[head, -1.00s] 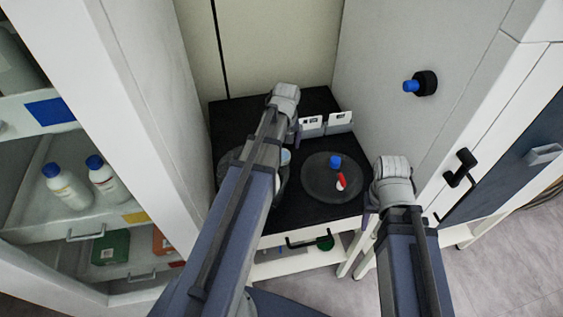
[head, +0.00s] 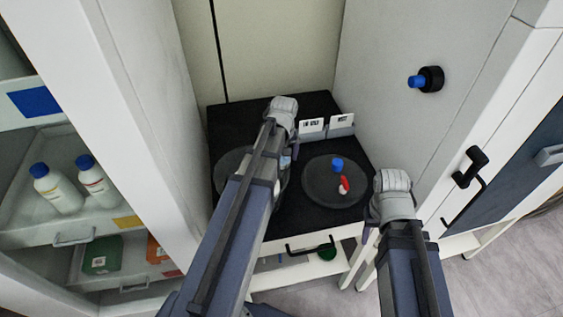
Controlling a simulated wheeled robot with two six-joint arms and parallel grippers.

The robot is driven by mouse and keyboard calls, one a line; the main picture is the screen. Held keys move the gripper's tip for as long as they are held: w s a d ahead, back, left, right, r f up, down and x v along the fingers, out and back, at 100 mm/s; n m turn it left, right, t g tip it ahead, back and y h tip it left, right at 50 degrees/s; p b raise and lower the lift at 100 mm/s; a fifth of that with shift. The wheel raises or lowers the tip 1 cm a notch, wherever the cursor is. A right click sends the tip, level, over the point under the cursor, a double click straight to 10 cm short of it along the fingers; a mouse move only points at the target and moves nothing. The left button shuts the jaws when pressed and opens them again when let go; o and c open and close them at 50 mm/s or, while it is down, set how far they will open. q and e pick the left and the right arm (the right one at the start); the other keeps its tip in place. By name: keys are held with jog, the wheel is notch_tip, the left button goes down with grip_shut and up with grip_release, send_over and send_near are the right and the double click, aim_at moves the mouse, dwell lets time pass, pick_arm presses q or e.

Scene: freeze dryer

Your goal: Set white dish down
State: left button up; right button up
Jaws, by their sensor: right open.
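I cannot make out the white dish for sure. Small pale patches show at the edge of my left forearm, over the left round dark plate (head: 229,168), and could be part of it. My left gripper (head: 294,150) hangs over the black worktop (head: 240,117) near that plate; its jaws are mostly hidden behind its own wrist and arm. My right gripper (head: 371,228) is open, at the right front of the worktop, apart from the right round dark plate (head: 322,192). That plate carries a blue-capped item (head: 337,165) and a small red and white item (head: 344,185).
A grey cabinet wall with a blue-and-black knob (head: 426,79) bounds the right side. Shelves with white bottles (head: 60,190) stand at the left. A drawer handle (head: 311,248) is below the worktop's front.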

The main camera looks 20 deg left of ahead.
pick_arm(q)
jog(key=c, duration=1.3)
jog(key=shift+r+p, duration=8.75)
jog(key=shift+r, duration=0.05)
pick_arm(e)
jog(key=shift+r, duration=8.8)
pick_arm(q)
notch_tip(320, 180, down, 8)
jog(key=b, duration=0.7)
jog(key=shift+r+b, duration=0.15)
jog(key=shift+b, duration=0.15)
pick_arm(e)
notch_tip(320, 180, down, 8)
jog(key=shift+r, duration=0.15)
